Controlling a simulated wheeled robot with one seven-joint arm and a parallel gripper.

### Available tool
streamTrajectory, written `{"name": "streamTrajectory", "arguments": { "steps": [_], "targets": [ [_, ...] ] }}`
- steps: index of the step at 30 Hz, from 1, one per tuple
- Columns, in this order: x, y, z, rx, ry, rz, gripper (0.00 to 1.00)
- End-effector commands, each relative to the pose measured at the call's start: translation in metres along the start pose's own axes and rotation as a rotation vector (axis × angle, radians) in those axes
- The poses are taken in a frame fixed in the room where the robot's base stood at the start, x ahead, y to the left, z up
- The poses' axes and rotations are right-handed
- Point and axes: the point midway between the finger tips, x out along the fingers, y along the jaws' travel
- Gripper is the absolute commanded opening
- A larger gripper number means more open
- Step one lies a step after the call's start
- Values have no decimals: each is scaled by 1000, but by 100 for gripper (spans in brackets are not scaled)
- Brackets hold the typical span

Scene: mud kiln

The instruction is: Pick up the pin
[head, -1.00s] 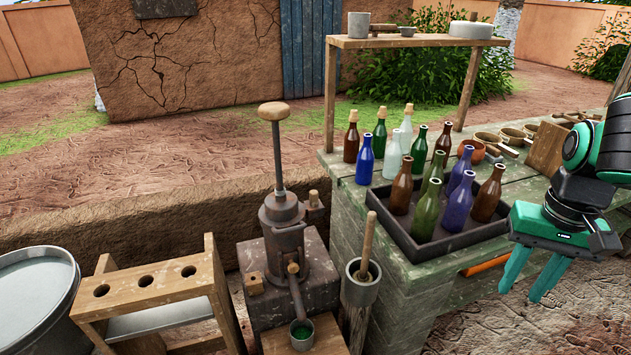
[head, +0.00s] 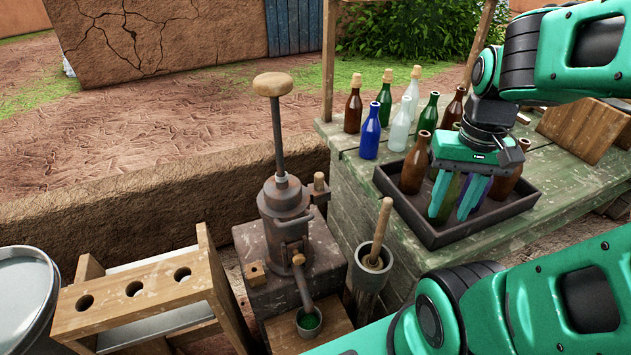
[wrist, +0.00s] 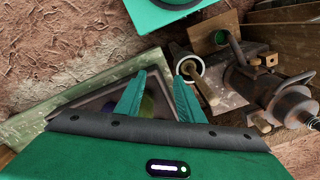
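The iron press (head: 286,215) stands on a dark block left of the bench, with a long handle topped by a wooden knob. A small wooden peg (head: 319,183) sticks up at its upper right side; I cannot tell for certain whether it is the pin. A small wooden block (head: 255,272) lies at the press's left foot. My gripper (head: 450,217) is open and empty, pointing down over the bottle tray, right of the press and apart from it. In the wrist view, my gripper (wrist: 161,76) is spread, with the press (wrist: 270,92) to its right.
A tray (head: 440,242) of bottles lies beneath my gripper, with more bottles behind it. A mortar (head: 370,270) with a wooden pestle stands between press and bench. A cup (head: 309,321) with green contents sits under the spout. A wooden rack (head: 140,295) stands at left.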

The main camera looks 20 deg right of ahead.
Motion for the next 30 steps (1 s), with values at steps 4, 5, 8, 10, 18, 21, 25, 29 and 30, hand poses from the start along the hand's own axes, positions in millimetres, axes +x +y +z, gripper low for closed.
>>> {"name": "streamTrajectory", "arguments": {
  "steps": [4, 5, 8, 10, 18, 21, 25, 29, 30],
  "targets": [
    [-9, -2, 3, -78, 11, -21, 40],
    [-11, -9, 0, -121, 10, -29, 40],
    [-19, -36, -21, -351, 4, -69, 40],
    [-27, -63, -40, -582, 6, -110, 40],
    [-51, -171, -100, -1590, 72, -293, 40],
    [-54, -200, -111, -1894, 113, -351, 40],
    [-56, -224, -118, -2177, 158, -408, 40],
    [-56, -236, -119, -2321, 187, -439, 40],
    [-54, -238, -119, -2343, 192, -444, 40]
  ]
}}
